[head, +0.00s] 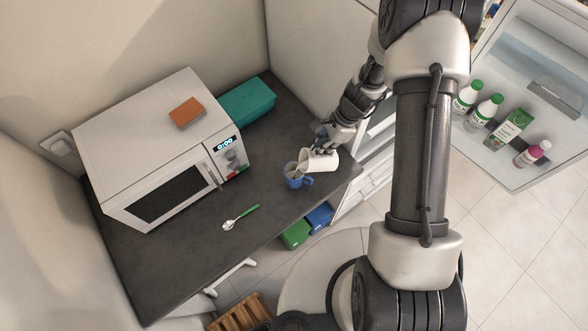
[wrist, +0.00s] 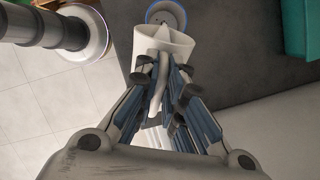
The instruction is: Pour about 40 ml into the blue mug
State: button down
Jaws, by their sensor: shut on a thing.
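The blue mug (head: 294,179) stands upright on the dark counter near its right end. Its rim also shows at the top of the wrist view (wrist: 167,12). My gripper (head: 322,148) is shut on a white pitcher (head: 322,160), holding it by its handle. In the wrist view the fingers (wrist: 163,75) close around the handle of the pitcher (wrist: 165,40). The pitcher is tilted to the left, with its mouth over or right beside the mug's rim. I cannot make out a stream of liquid or the level in the mug.
A white microwave (head: 150,150) with an orange sponge (head: 187,112) on top stands at left. A teal box (head: 247,101) is behind. A green-handled spoon (head: 240,217) lies on the counter (head: 190,250). An open fridge door (head: 545,95) with bottles is at right.

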aim_at(334, 150)
jog(key=shift+a+p, duration=0.2)
jog(key=shift+p, duration=0.1)
jog(key=shift+d+f, duration=0.1)
jog(key=d+y+b, duration=0.1)
jog(key=b, duration=0.1)
jog(key=d+y+b, duration=0.1)
jog(key=b, duration=0.1)
jog(key=d+y+b, duration=0.1)
jog(key=b, duration=0.2)
jog(key=shift+d+f, duration=0.25)
jog(key=shift+d+f+y+b, duration=0.15)
jog(key=shift+d+y+b, duration=0.05)
jog(key=shift+y+b, duration=0.25)
jog(key=shift+r+g, duration=0.2)
jog(key=shift+g, duration=0.1)
jog(key=shift+a+f+y+b, duration=0.25)
jog(key=shift+f+b, duration=0.05)
jog(key=shift+b, duration=0.1)
jog(key=shift+d+f+b, duration=0.1)
jog(key=shift+b, duration=0.2)
jog(key=shift+d+y, duration=0.35)
jog(key=shift+y, duration=0.05)
jog(key=shift+a, duration=0.1)
